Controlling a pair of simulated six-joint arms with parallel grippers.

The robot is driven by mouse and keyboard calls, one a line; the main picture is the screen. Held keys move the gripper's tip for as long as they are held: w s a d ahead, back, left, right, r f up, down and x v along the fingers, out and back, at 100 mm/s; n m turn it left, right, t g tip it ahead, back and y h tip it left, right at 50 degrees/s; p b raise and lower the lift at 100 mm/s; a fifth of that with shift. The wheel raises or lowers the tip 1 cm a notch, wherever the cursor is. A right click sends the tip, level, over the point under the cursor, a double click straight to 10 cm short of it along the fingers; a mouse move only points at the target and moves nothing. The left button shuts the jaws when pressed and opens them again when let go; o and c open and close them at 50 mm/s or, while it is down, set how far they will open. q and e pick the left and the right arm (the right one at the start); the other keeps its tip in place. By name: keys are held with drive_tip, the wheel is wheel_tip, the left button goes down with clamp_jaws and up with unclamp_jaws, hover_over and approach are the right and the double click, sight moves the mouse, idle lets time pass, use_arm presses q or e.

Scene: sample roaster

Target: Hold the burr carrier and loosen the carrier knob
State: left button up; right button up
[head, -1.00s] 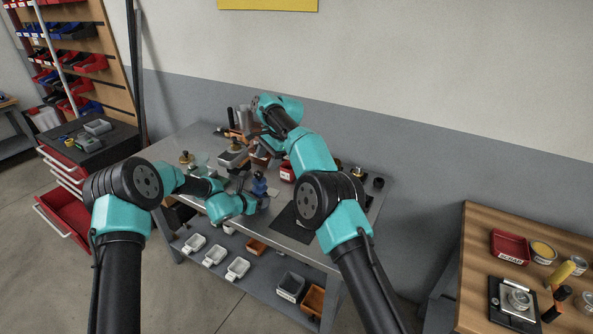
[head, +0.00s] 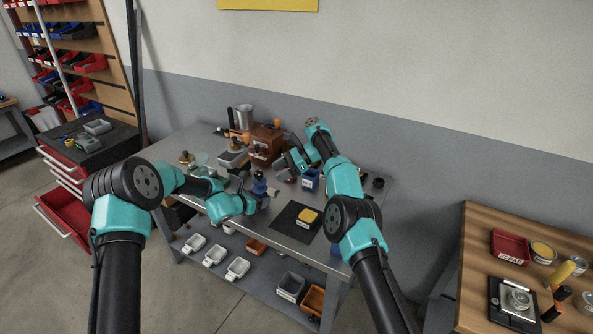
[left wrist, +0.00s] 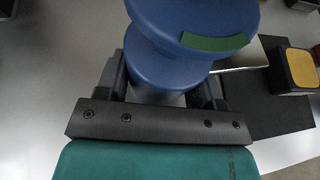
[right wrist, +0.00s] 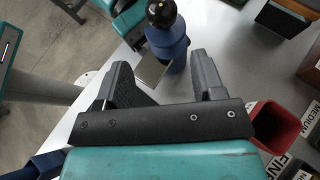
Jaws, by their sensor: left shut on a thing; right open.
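The blue burr carrier (head: 259,187) stands upright over the metal bench, and my left gripper (head: 250,196) is shut on it. In the left wrist view the carrier (left wrist: 178,68) sits between the two fingers, with a green stripe on its wider part. In the right wrist view the carrier (right wrist: 168,42) is topped by a dark round knob (right wrist: 161,13). My right gripper (right wrist: 168,82) is open and empty, its fingers pointing towards the carrier but apart from it. In the head view my right gripper (head: 287,166) is behind and right of the carrier.
A dark mat (head: 285,222) with a yellow-topped block (head: 307,217) lies at front right. A red bin (right wrist: 276,126) and labelled bins are close to my right gripper. A brown box (head: 265,143) and a metal cup (head: 244,117) stand at the back.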

drive_tip(key=shift+w+d+f+m+y, duration=0.15)
drive_tip(key=shift+d+m+y, duration=0.3)
drive_tip(key=shift+d+y, duration=0.45)
drive_tip(key=shift+w+d+f+m+y, duration=0.1)
drive_tip(key=shift+w+d+m+y, duration=0.3)
drive_tip(key=shift+d+y, duration=0.55)
drive_tip(key=shift+w+d+f+m+y, duration=0.1)
drive_tip(key=shift+d+m+y, duration=0.55)
drive_tip(key=shift+d, duration=0.4)
drive_tip(key=shift+r, duration=0.1)
use_arm(q)
drive_tip(key=o, duration=1.2)
drive_tip(key=shift+s, duration=0.1)
drive_tip(key=v, duration=1.2)
